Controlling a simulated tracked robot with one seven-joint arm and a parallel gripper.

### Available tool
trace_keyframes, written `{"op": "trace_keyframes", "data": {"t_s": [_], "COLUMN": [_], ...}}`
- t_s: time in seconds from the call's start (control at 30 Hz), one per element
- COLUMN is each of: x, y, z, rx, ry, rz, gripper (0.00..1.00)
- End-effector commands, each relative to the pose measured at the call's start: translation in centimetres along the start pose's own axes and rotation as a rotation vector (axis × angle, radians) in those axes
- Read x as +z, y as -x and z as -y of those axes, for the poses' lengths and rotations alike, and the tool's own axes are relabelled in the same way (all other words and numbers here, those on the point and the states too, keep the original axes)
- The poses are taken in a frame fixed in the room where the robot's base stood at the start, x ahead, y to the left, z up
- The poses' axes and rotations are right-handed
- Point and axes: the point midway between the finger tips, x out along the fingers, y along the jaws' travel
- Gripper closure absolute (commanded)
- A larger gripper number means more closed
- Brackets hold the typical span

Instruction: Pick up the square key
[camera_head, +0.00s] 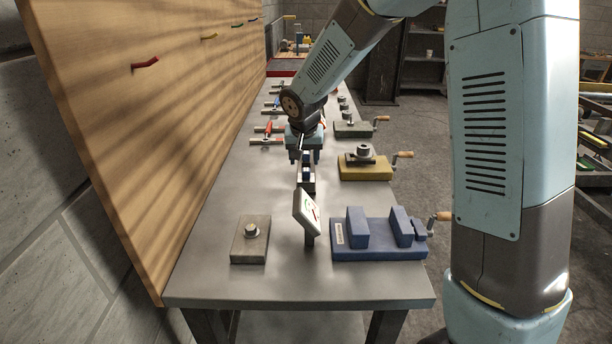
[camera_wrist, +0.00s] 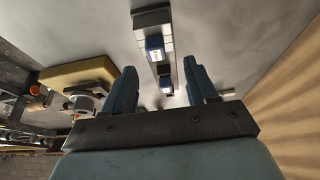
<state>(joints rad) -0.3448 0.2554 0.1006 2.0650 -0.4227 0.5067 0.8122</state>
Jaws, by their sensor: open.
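In the wrist view the open fingers (camera_wrist: 160,70) straddle the line of a narrow grey rack (camera_wrist: 152,18). The rack also shows below the gripper in the head view (camera_head: 306,187). It holds a small blue block with a pale face (camera_wrist: 154,47) and a second small blue piece (camera_wrist: 166,83) closer to the palm. One may be the square key; I cannot tell which. Contact between fingers and pieces is not visible.
A tilted white panel on a stand (camera_head: 306,212) is nearer the camera. A blue vise (camera_head: 378,240) and a yellow fixture (camera_head: 366,172) line the right edge. A wooden board (camera_head: 160,110) borders the left.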

Motion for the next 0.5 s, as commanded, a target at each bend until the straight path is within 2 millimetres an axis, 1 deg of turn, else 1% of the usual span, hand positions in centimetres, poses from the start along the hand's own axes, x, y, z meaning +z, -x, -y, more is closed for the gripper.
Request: {"op": "trace_keyframes", "data": {"t_s": [0.17,0.4,0.5], "x": [0.1,0.3,0.3], "y": [-1.1,-4.3,-5.0], "z": [-0.2,-0.5,-0.5], "rx": [0.001,0.0,0.0], "ry": [0.0,0.001,0.001], "rz": [0.001,0.001,0.0], "gripper": [0.43,0.43,0.43]}}
